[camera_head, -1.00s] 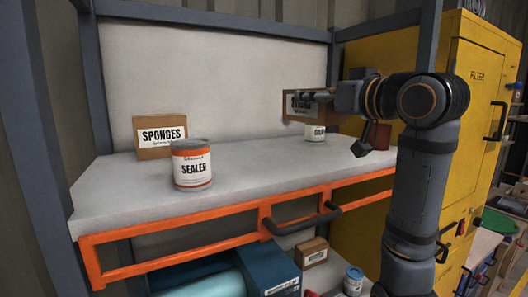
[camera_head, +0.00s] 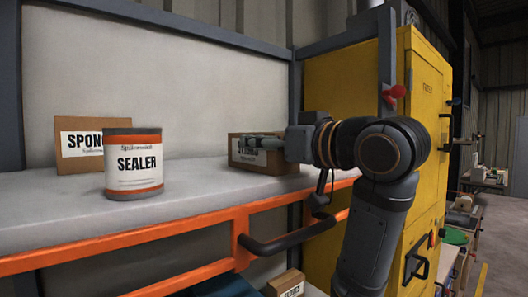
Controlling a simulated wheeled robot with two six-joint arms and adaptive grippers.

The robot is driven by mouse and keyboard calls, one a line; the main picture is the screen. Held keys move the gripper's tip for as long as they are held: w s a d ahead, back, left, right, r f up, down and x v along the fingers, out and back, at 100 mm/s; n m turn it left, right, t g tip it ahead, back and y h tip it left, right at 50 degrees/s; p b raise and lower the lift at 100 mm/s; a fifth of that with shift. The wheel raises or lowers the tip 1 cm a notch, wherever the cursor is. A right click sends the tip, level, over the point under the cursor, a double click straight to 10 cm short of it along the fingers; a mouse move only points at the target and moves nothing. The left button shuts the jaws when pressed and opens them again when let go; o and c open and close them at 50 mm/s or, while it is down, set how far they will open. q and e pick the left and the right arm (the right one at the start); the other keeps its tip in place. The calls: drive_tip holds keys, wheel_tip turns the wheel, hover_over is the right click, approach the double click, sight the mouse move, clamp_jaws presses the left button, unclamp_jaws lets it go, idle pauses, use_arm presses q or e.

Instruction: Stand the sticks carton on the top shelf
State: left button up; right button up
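The sticks carton (camera_head: 235,164) is a brown box at the right end of the upper shelf (camera_head: 205,192), its white label partly covered by my gripper. It looks upright, with its lower edge at or very near the shelf surface; I cannot tell whether it rests there. My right gripper (camera_head: 262,144) comes in from the right, with a finger across the carton's front near its top, and appears shut on it. The far finger is hidden. My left gripper is not in view.
A sealer can (camera_head: 133,166) and a sponges carton (camera_head: 75,170) stand at the shelf's left. Clear shelf lies between the can and the sticks carton. An orange rail (camera_head: 190,222) with a dark handle (camera_head: 285,240) runs along the front. A yellow cabinet (camera_head: 425,115) stands right.

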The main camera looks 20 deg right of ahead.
drive_tip(key=shift+d, duration=0.15)
drive_tip(key=o, duration=1.4)
drive_tip(key=shift+a, duration=0.25)
drive_tip(key=shift+c, duration=0.2)
drive_tip(key=shift+s+d, duration=0.25)
drive_tip(key=b+v, duration=0.2)
drive_tip(key=v, duration=0.3)
drive_tip(key=shift+f+b, duration=0.15)
drive_tip(key=shift+b, duration=0.2)
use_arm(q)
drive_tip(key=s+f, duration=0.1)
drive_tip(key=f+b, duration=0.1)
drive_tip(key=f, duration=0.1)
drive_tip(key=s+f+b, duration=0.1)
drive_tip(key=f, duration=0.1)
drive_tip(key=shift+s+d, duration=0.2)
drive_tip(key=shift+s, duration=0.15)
use_arm(e)
drive_tip(key=v, duration=0.6)
drive_tip(key=shift+s+r, duration=0.25)
drive_tip(key=shift+s, duration=0.05)
